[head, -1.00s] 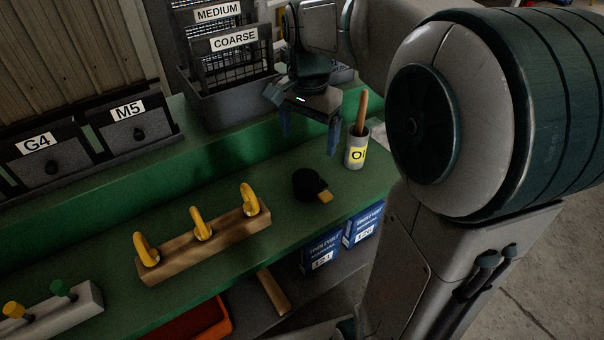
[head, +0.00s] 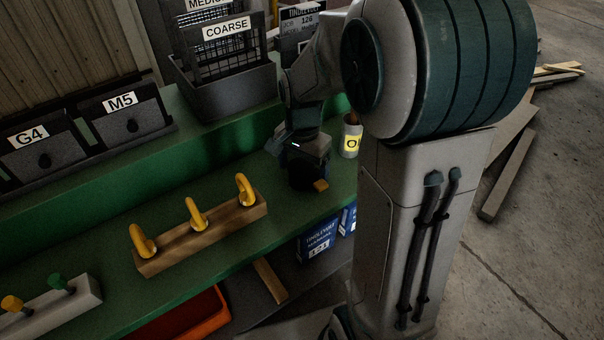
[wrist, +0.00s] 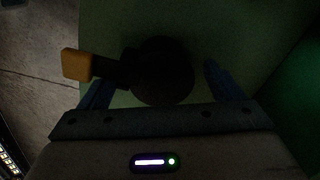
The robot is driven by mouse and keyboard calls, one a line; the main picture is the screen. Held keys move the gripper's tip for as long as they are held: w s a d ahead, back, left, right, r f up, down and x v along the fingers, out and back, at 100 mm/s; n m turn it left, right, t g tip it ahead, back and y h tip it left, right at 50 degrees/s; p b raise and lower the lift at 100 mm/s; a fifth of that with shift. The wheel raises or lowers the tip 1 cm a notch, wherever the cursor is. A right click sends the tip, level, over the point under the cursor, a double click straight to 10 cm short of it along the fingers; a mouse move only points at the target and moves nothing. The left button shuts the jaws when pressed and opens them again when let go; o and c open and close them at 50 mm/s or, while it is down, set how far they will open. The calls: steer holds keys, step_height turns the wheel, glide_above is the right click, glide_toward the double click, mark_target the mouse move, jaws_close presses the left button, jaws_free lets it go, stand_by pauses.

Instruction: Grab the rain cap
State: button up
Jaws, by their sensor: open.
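The rain cap is probably the round black piece with a yellow-orange tab (head: 321,185) on the green bench top. In the head view my gripper hides most of it. In the wrist view the black cap (wrist: 163,72) lies between my two fingers, with its tab pointing left past the left finger. My gripper (wrist: 155,85) is open around the cap, and dark shadow hides whether the fingers touch it. In the head view my gripper (head: 308,170) is low over the bench at the cap.
A pot marked "O" (head: 350,138) stands just right of my gripper. A wooden block with yellow hooks (head: 200,232) lies to the left. The mesh trays (head: 225,90) and the drawers (head: 135,120) line the back. The bench's front edge is close to the cap.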

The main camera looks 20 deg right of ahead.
steer(key=c, duration=1.3)
